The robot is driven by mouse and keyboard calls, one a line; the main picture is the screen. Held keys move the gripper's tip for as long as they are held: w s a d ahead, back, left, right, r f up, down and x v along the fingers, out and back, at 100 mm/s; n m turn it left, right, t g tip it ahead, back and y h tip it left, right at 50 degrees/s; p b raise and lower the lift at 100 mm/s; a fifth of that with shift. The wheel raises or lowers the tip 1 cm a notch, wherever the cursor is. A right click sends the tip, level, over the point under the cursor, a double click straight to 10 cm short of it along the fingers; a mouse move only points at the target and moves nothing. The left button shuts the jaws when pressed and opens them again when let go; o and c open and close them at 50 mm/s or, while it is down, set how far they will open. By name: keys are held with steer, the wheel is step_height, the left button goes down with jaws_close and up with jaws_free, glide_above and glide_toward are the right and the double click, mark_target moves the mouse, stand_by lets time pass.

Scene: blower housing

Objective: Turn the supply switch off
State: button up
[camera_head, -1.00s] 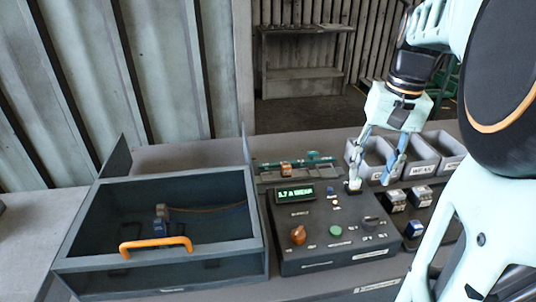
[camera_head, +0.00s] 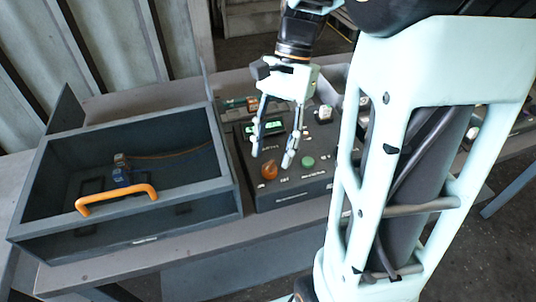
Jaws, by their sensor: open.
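A dark control box (camera_head: 305,188) stands on the bench, its sloped top facing me. It carries a lit green display (camera_head: 264,128), an orange knob (camera_head: 269,171) at front left and a green button (camera_head: 308,162) to its right. I cannot read which control is labelled as the supply switch. My gripper (camera_head: 272,158) is open, pointing down over the left part of the box, with the tips just behind and above the orange knob. I cannot tell whether they touch it. My fingers hide part of the panel; my arm hides its right side.
A grey open-topped housing (camera_head: 140,239) with an orange handle (camera_head: 117,198) stands left of the box. A blue part (camera_head: 121,175) with a cable lies inside. A white-topped piece (camera_head: 324,113) sits at the panel's back right. Bare bench (camera_head: 190,242) runs along the front.

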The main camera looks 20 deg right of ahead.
mark_target(270, 163)
steer(key=shift+x, duration=1.5)
steer(key=shift+c, duration=0.3)
jaws_close()
